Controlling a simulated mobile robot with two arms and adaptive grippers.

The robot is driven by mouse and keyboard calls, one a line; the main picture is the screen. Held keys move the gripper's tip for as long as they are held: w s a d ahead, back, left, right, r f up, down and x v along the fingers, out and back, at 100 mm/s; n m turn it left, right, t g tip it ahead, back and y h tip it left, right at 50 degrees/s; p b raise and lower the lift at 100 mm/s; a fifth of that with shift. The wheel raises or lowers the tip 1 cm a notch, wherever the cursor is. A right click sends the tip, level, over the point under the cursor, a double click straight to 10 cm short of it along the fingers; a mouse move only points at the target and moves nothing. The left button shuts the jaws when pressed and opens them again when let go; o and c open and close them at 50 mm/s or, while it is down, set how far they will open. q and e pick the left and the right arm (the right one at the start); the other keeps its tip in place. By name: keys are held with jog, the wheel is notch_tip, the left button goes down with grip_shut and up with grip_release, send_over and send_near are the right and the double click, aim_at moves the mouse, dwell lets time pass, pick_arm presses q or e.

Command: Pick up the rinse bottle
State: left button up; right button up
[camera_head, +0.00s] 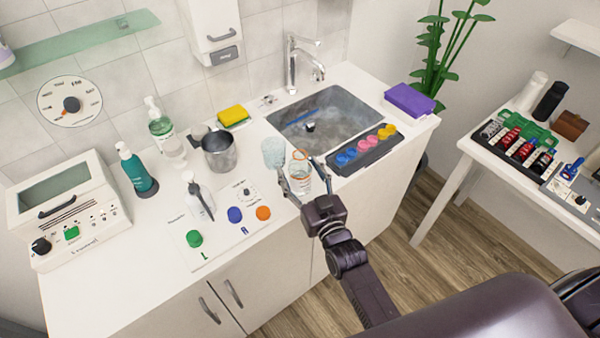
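A clear bottle with an orange rim (299,172), which looks like the rinse bottle, stands on the white counter just in front of the sink. My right gripper (305,172) reaches in from the lower right, with its fingers spread to either side of this bottle. The fingers look open, with the bottle between them; whether either touches it I cannot tell. The bottle's lower part is partly hidden by the gripper. My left gripper is not in view.
A cloudy cup (274,152) stands close left of the bottle. A tray with colored pieces (366,150) lies to the right, before the sink (325,118). A white spray bottle (199,196), metal jug (219,151) and teal pump bottle (137,170) stand left.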

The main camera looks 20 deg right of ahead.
jog(key=c, duration=1)
jog(key=shift+c, duration=0.9)
jog(key=shift+r, duration=0.25)
